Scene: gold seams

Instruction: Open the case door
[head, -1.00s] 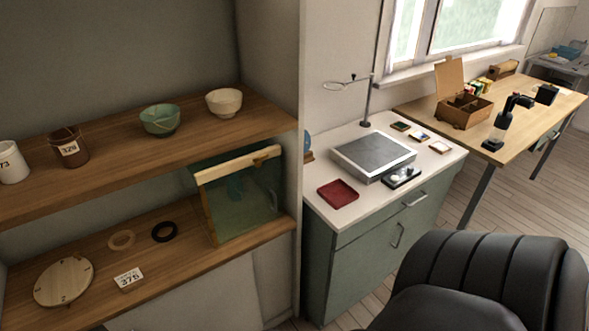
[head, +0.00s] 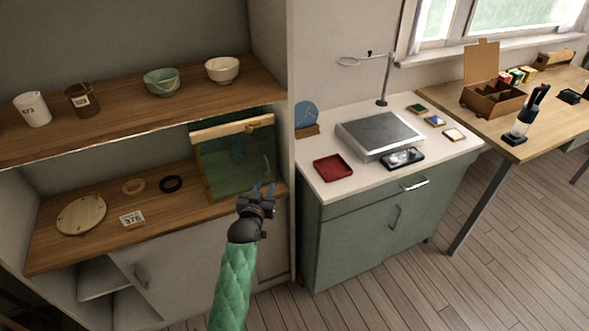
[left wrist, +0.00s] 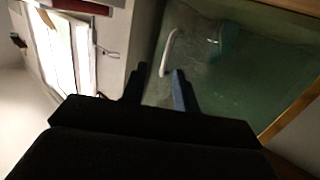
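The case (head: 225,165) is a glass box with a pale wooden top rail and a wooden left edge, standing at the right end of the lower shelf. Its greenish door pane (left wrist: 235,75) fills much of the left wrist view and looks closed. A pale curved handle (left wrist: 170,50) shows on the pane there, just beyond the fingertips. My left gripper (head: 264,188) is in front of the case's lower right part. Its fingers are apart and empty in the left wrist view (left wrist: 160,69); I cannot tell whether they touch the handle. My right gripper is not in view.
Cups and bowls stand on the upper shelf. The cabinet's right side wall (head: 275,60) is close to the case. A white-topped counter (head: 320,190) stands right.

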